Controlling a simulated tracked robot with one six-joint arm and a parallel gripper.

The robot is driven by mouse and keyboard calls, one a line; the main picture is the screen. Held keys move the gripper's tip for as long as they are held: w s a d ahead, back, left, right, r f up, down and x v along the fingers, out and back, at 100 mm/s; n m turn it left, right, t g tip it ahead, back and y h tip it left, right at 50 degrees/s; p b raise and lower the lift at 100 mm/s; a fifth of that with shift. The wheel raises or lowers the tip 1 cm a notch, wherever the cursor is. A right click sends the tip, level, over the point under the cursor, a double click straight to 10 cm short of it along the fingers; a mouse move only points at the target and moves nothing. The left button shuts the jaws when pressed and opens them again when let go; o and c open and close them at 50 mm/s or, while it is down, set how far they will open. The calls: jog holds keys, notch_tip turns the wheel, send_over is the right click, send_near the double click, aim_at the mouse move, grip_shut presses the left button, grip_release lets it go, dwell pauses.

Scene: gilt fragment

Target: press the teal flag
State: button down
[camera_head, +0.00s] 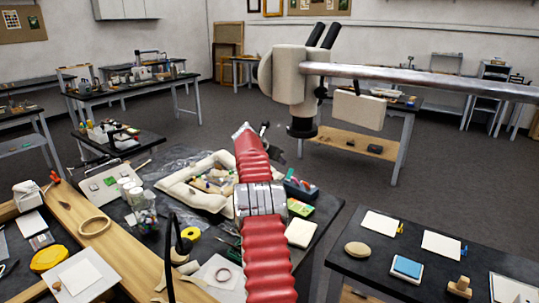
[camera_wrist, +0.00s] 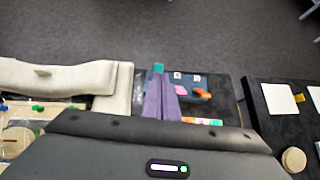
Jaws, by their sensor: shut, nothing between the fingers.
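My gripper (camera_wrist: 160,76) shows in the wrist view as two long purple fingers, closed together and empty. A small teal piece (camera_wrist: 158,68), which looks like the teal flag, shows right at their tips. I cannot tell whether the fingers touch it. A dark blue box (camera_wrist: 196,87) lies just right of the fingers, with a pink piece (camera_wrist: 181,90) and an orange piece (camera_wrist: 204,94) on it. The box also shows in the head view (camera_head: 301,190), right of my red arm. The teal flag cannot be made out there, and my arm hides the fingertips.
A cream padded frame (camera_head: 180,190) with small items inside lies left of my arm; it also shows in the wrist view (camera_wrist: 60,78). A bulky cream instrument (camera_head: 290,85) on a metal boom hangs above and beyond. A second dark table (camera_head: 390,260) stands at the right.

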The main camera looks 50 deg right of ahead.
jog(key=v, duration=0.9)
dwell(0.6)
